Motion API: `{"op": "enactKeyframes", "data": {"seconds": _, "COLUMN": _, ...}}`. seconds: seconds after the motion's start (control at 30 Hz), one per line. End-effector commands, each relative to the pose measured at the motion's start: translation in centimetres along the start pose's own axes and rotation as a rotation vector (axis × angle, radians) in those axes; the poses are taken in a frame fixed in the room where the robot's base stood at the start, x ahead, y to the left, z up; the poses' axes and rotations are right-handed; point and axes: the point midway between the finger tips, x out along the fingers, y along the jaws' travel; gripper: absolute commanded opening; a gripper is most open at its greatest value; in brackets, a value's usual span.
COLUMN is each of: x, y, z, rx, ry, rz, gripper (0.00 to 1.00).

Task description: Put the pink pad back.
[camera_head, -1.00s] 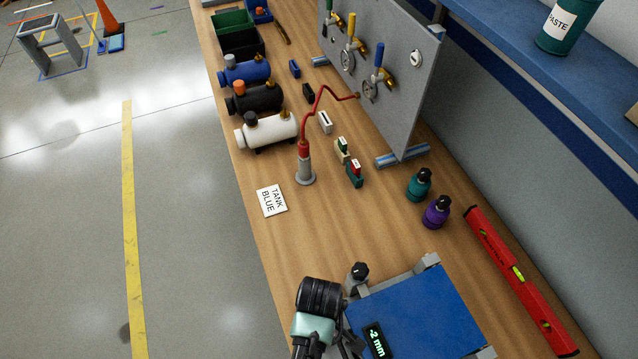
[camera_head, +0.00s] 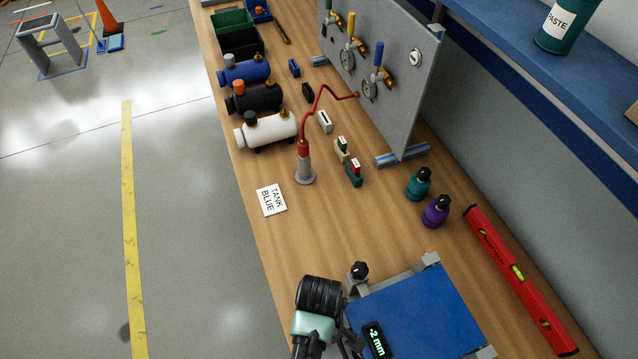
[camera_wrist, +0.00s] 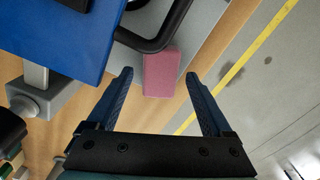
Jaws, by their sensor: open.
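The pink pad (camera_wrist: 161,73) shows in the wrist view as a small pink block on or beside a light grey surface, next to a black curved bar (camera_wrist: 165,38). My gripper (camera_wrist: 158,80) is open, with one blue-grey finger on each side of the pad's lower end in the picture. The fingers do not visibly touch the pad, and I cannot tell the depth between them. In the head view the pad and the fingertips are hidden; only my dark wrist and arm show at the bottom.
A blue-topped device (camera_head: 420,315) with a "-2 mm" display stands on the wooden bench (camera_head: 310,235) beside my arm. A "TANK BLUE" card (camera_head: 271,200) lies near the bench's left edge.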

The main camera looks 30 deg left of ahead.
Motion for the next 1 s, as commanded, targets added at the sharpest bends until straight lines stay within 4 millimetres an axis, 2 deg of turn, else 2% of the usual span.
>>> {"op": "enactKeyframes", "data": {"seconds": 0.5, "x": -9.6, "y": 0.1, "z": -0.1, "rx": -0.001, "ry": 0.003, "rz": 0.005, "gripper": 0.85}}
{"op": "enactKeyframes", "data": {"seconds": 0.7, "x": -11.3, "y": 0.0, "z": 0.0, "rx": -0.001, "ry": 0.001, "rz": 0.001, "gripper": 0.85}}
{"op": "enactKeyframes", "data": {"seconds": 1.0, "x": -11.7, "y": 0.4, "z": -0.2, "rx": 0.008, "ry": 0.008, "rz": 0.014, "gripper": 0.85}}
